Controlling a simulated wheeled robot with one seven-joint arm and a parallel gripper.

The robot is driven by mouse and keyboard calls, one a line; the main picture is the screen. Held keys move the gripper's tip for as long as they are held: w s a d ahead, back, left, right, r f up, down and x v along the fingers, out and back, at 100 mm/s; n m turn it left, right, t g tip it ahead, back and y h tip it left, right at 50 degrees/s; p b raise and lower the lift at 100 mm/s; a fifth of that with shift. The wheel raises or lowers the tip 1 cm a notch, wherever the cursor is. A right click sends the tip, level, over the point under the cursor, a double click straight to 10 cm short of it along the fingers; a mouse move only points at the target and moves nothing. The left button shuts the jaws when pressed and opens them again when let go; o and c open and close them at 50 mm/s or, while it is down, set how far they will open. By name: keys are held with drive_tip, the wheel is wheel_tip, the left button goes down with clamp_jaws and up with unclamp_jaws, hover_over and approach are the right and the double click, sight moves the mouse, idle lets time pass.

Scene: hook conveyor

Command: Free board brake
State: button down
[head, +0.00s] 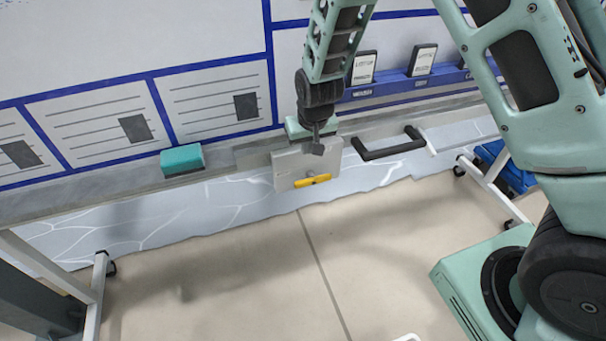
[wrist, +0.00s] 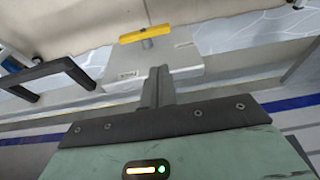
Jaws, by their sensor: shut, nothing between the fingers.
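A grey metal plate (head: 296,163) hangs at the lower edge of the board and carries a yellow lever (head: 313,181), which lies roughly across the plate's lower part. I take this lever to be the board brake. In the wrist view, the lever (wrist: 145,34) sits at the far edge of the plate (wrist: 190,55). My gripper (head: 318,148) is in front of the plate's upper part, above the lever in the head view. Its fingers (wrist: 160,72) are shut and empty, pointing toward the plate and apart from the lever. I cannot tell whether the fingertips touch the plate.
A black handle (head: 390,148) sticks out right of the plate; it shows at left in the wrist view (wrist: 45,75). A teal block (head: 182,160) sits on the board's ledge. White wheeled legs (head: 97,290) stand at left and right. The tiled floor (head: 230,275) in front is clear.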

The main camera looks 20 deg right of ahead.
approach(302, 181)
drive_tip(key=x, duration=0.5)
drive_tip(key=shift+x, duration=0.8)
